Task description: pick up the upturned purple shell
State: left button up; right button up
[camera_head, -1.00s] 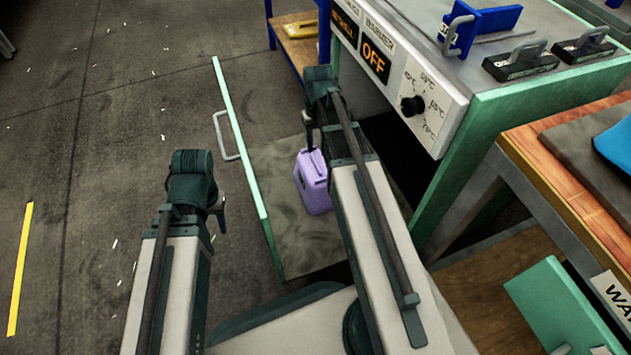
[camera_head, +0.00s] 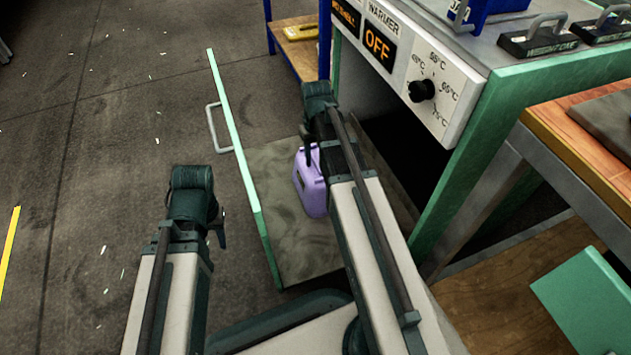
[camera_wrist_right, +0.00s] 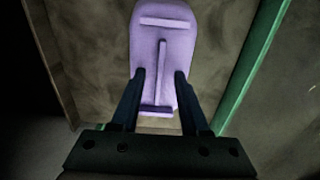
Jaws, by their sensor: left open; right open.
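The purple shell (camera_head: 313,200) sits on the mottled floor of the open green-edged compartment, partly hidden behind my right arm. In the right wrist view, the shell (camera_wrist_right: 176,48) shows a pale ribbed face with a long middle rib. My right gripper (camera_head: 308,150) is open at the shell's upper end. In the wrist view, its two fingers (camera_wrist_right: 158,76) lie either side of the shell's lower part; contact cannot be told. My left gripper (camera_head: 217,230) is open and empty, left of the compartment.
The compartment's green front (camera_head: 235,150) has a metal handle (camera_head: 217,128) and stands between my arms' reach. The warmer (camera_head: 425,85), reading OFF, rises at right. Open floor lies at left.

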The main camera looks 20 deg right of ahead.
jog(key=shift+f, duration=0.1)
grip_shut()
dwell(1.4)
